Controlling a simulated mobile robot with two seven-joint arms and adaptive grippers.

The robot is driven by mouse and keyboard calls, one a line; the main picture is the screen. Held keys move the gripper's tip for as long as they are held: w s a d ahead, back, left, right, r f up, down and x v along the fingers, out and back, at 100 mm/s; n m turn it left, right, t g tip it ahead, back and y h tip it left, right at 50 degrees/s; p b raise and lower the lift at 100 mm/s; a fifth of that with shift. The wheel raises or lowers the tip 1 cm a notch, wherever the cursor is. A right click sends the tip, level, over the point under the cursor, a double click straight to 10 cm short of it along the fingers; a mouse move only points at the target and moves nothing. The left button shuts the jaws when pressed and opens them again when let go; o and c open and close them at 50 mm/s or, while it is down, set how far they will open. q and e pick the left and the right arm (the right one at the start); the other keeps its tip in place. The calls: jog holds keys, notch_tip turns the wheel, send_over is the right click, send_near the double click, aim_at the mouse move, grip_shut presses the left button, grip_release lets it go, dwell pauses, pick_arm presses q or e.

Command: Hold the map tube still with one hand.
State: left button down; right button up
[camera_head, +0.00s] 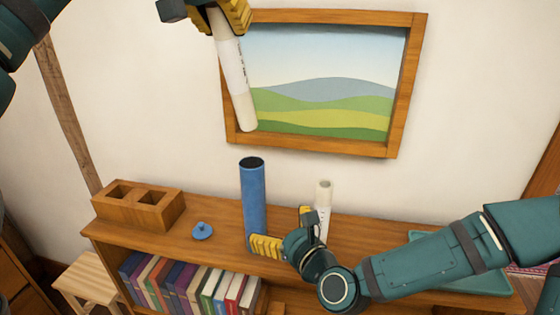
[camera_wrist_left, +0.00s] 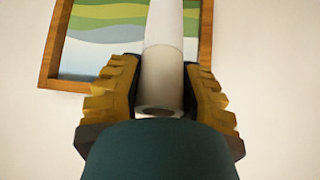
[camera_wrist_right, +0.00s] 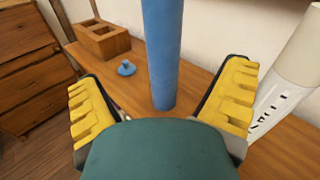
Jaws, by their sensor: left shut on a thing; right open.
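The blue map tube (camera_head: 254,200) stands upright on the shelf top with its dark open end up. It also shows in the right wrist view (camera_wrist_right: 163,50). My right gripper (camera_head: 283,232) is open low down at the tube, which shows between its spread fingers with gaps on both sides. I cannot tell how deep between them it is. My left gripper (camera_head: 222,12) is shut on a white rolled map (camera_head: 238,80), seen also in the left wrist view (camera_wrist_left: 163,75). The roll hangs slightly tilted, its lower end above the tube's mouth in the picture. A blue cap (camera_head: 202,231) lies left of the tube.
Another white roll (camera_head: 323,205) stands right of the tube, close to my right gripper. A wooden two-hole block (camera_head: 138,207) sits at the shelf's left end. A green tray (camera_head: 480,280) lies at the right. A framed picture (camera_head: 330,148) hangs behind.

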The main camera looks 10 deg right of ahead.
aim_at(259, 193)
jog(key=shift+m+t, duration=0.4)
jog(key=shift+m, duration=0.4)
jog(key=x, duration=0.4)
jog(key=r+x, duration=0.1)
jog(key=x, duration=0.3)
jog(key=r+x, duration=0.1)
jog(key=x, duration=0.3)
jog(key=shift+d+r, duration=0.15)
jog(key=c, duration=1.4)
